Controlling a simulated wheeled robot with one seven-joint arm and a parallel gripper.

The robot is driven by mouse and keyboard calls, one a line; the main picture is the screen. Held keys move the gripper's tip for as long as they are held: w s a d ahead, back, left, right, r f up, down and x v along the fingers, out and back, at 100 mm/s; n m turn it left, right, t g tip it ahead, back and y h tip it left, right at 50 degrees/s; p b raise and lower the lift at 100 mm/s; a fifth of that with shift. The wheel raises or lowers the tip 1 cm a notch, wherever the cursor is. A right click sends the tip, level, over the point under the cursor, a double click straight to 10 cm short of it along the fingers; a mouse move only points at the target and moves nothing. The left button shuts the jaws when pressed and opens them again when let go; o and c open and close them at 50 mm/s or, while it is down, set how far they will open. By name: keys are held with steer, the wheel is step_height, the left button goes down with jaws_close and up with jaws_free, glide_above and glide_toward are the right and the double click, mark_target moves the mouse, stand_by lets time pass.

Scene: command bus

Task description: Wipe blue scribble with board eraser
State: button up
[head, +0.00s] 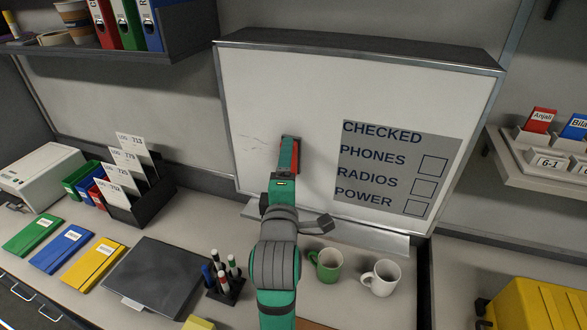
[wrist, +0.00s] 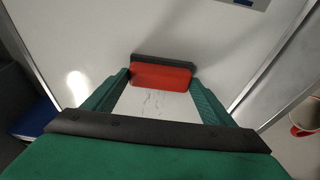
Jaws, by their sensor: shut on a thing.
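The whiteboard (head: 275,85) stands upright against the wall behind the counter. Faint, thin grey-looking scribble marks (head: 258,143) are on its lower left part; I cannot make out blue in them. Marks also show in the wrist view (wrist: 153,100), between my fingers. The board eraser (head: 296,158) is red with a dark pad, and it shows in the wrist view (wrist: 162,77). My gripper (head: 289,150) is shut on the eraser, at the board just right of the marks. The pad faces the board and looks at or very near its surface; exact contact cannot be told.
A grey panel (head: 425,135) with CHECKED, PHONES, RADIOS and POWER is right of the eraser. Below the board are its ledge (head: 370,238), a green mug (head: 326,265), a white mug (head: 382,278) and a marker holder (head: 226,288). The board's upper area is clear.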

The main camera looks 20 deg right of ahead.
steer(key=shift+w+a+f, duration=0.1)
steer(key=shift+w+a, duration=0.5)
steer(key=shift+a, duration=0.25)
steer(key=shift+w+a+r, duration=0.1)
steer(key=shift+w+a, duration=0.45)
steer(key=shift+a, duration=0.25)
steer(key=shift+w+a+f, duration=0.1)
steer(key=shift+w+a, duration=0.5)
steer(key=shift+a, duration=0.25)
steer(key=shift+w+a, duration=0.8)
steer(key=shift+a, duration=0.35)
steer(key=shift+w+a, duration=0.75)
steer(key=shift+a, duration=0.45)
steer(key=shift+w+a, duration=0.8)
steer(key=shift+a, duration=0.35)
steer(key=shift+r, duration=0.65)
steer(key=shift+s+d, duration=1.7)
steer(key=shift+d, duration=0.8)
steer(key=shift+s+d, duration=1.7)
steer(key=shift+d, duration=0.8)
steer(key=shift+s+d, duration=1.7)
steer(key=shift+d, duration=0.8)
steer(key=shift+w, duration=0.1)
steer(key=shift+w+a, duration=0.7)
steer(key=shift+a, duration=0.3)
steer(key=shift+w+a, duration=0.7)
steer(key=shift+a, duration=0.35)
steer(key=shift+w+a, duration=0.7)
steer(key=shift+a, duration=0.3)
